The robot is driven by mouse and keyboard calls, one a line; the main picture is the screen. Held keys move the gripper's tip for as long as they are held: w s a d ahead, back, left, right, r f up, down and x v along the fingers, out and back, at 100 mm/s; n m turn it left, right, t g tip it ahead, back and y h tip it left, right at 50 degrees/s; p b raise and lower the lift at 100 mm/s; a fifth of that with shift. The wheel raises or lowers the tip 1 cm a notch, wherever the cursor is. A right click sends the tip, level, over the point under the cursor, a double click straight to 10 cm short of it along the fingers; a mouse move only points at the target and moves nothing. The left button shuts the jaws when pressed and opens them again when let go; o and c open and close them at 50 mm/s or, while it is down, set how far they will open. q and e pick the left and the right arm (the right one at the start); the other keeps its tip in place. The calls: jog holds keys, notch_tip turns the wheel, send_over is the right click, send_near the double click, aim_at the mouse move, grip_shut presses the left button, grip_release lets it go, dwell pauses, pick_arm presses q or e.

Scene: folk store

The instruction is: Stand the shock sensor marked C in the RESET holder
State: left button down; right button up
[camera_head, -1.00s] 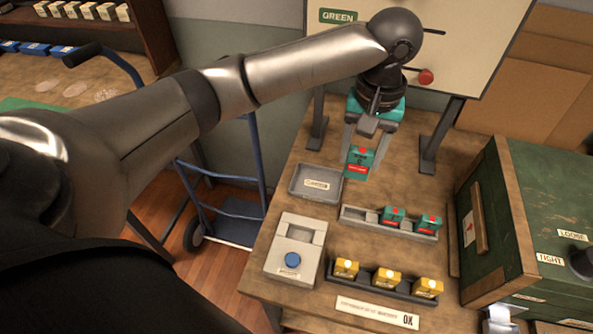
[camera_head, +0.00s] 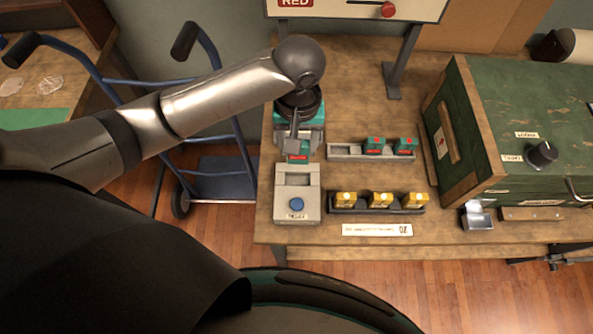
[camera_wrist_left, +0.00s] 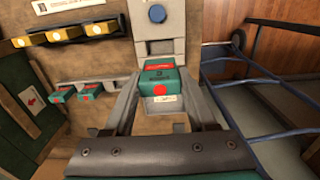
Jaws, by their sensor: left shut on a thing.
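My left gripper (camera_head: 297,148) is shut on a green shock sensor with a red band (camera_head: 297,157). In the left wrist view, the held sensor (camera_wrist_left: 160,84) sits between the fingers, with a red dot on its near face. Its letter is too small to read. The RESET holder (camera_head: 284,210) is a grey block with a blue button and a recess. The sensor is at the holder's far edge, close to the recess; I cannot tell whether they touch. In the left wrist view, the holder (camera_wrist_left: 175,15) is just beyond the sensor. My right gripper is not in view.
A grey rack (camera_head: 344,151) holds two green sensors (camera_head: 374,145). A dark rack (camera_head: 364,209) holds three yellow sensors (camera_head: 381,199). A green cabinet (camera_head: 500,110) stands right. A blue trolley (camera_head: 222,180) is left of the table. The tray is mostly hidden by my gripper.

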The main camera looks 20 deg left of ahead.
pick_arm(q)
notch_tip(320, 180, down, 11)
jog(key=shift+a+f+b, duration=0.1)
jog(key=shift+b, duration=1.05)
jog(key=shift+f, duration=0.25)
jog(key=shift+c, duration=1)
grip_release()
jog(key=shift+f, duration=0.15)
jog(key=shift+r, duration=0.25)
notch_tip(320, 180, up, 12)
jog(key=p, duration=0.2)
jog(key=shift+p, duration=0.35)
